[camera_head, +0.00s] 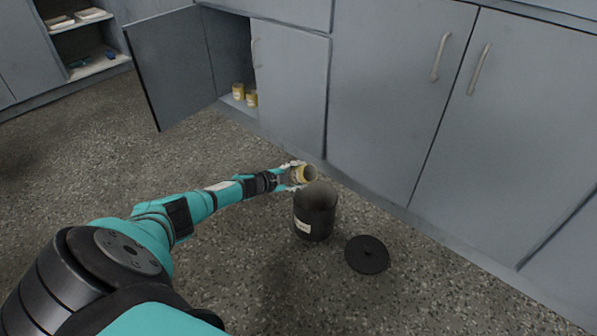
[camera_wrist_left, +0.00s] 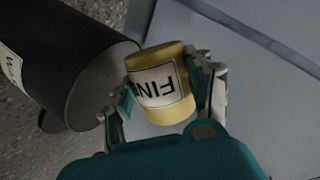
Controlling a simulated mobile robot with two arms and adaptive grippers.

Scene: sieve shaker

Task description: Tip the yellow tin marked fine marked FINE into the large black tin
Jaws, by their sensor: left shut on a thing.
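The yellow tin marked FINE (camera_head: 308,174) is in my left gripper (camera_head: 297,174), tilted, its open mouth facing right in the head view. In the left wrist view the tin (camera_wrist_left: 160,84) shows its FINE label between the two fingers of my left gripper (camera_wrist_left: 165,92). The large black tin (camera_head: 314,215) stands upright and open on the floor, just below and right of the held tin. In the left wrist view the black tin (camera_wrist_left: 60,55) is at the left, close to the yellow tin. Whether anything is pouring cannot be told. My right gripper is not in view.
The black lid (camera_head: 367,254) lies on the floor right of the black tin. Two yellow tins (camera_head: 239,91) (camera_head: 251,98) stand in the cupboard with the open door (camera_head: 170,65). Closed grey cupboards (camera_head: 400,90) line the back. Floor to the left is clear.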

